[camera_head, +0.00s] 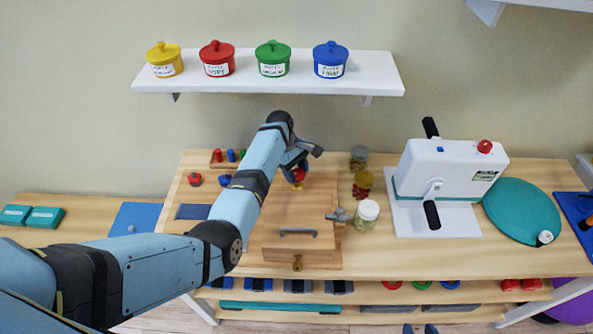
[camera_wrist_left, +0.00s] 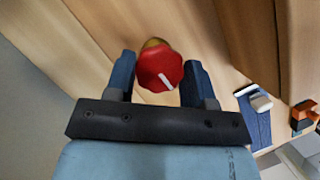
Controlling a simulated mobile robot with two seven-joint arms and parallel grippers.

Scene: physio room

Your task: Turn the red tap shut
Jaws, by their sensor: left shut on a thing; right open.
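The red tap (camera_head: 299,174) is a round red knob on a brass body at the back of a wooden box (camera_head: 280,215). In the left wrist view, the red tap (camera_wrist_left: 158,70) faces the camera and its white line runs at a slant. My left gripper (camera_head: 297,163) is at the tap, with its blue fingers on either side of the knob in the wrist view (camera_wrist_left: 160,80), shut on it. The arm hides part of the box.
The box carries a grey handle (camera_head: 298,232), a brass latch (camera_head: 297,262) and a grey metal knob (camera_head: 340,215). Jars (camera_head: 366,212) stand to its right, beside a white crank machine (camera_head: 440,175). A shelf (camera_head: 270,85) with colored pots hangs above.

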